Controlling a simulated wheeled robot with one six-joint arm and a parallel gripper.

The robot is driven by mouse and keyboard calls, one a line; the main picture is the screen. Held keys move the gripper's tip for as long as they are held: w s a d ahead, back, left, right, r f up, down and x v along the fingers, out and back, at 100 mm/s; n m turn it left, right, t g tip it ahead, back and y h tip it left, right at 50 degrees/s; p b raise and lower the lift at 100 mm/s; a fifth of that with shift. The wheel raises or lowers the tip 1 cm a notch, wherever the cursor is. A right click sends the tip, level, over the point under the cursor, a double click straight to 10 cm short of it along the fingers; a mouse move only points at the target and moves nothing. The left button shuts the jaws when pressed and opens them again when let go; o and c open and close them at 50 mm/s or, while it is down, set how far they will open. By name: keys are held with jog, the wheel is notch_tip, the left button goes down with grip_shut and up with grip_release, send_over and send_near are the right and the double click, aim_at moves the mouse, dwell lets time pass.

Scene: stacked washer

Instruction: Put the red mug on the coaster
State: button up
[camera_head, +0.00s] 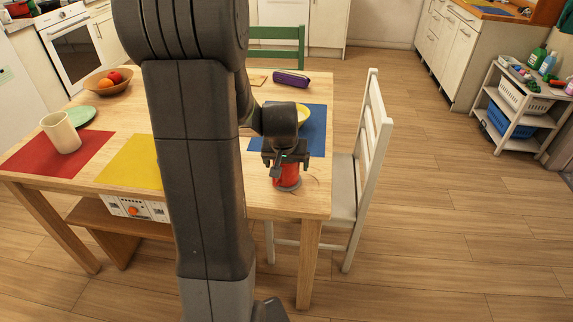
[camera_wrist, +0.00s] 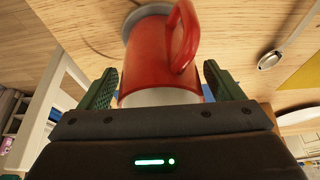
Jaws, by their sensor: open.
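The red mug (camera_head: 287,176) is near the front right corner of the wooden table, below my gripper (camera_head: 287,160). In the wrist view the mug (camera_wrist: 155,60) is between the two open fingers of my gripper (camera_wrist: 160,85), with its handle toward the upper right and its pale rim toward me. A grey round disc, apparently the coaster (camera_wrist: 145,15), shows at the mug's base; the mug appears to stand upright on it. The coaster is mostly hidden by the mug. My gripper is open around the mug's upper part.
A yellow bowl (camera_head: 303,114) sits on a blue placemat (camera_head: 315,135) behind my gripper. A white chair (camera_head: 368,150) stands close at the table's right side. A spoon (camera_wrist: 268,60) lies near the mug. A cream cup (camera_head: 61,133) is farther left.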

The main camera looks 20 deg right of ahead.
jog(key=p+v, duration=0.1)
jog(key=v, duration=0.9)
jog(key=shift+r, duration=0.25)
jog(key=shift+s+a+f, duration=0.1)
jog(key=shift+s, duration=0.05)
jog(key=b+x, duration=0.1)
jog(key=x, duration=1.1)
jog(key=shift+b, duration=0.3)
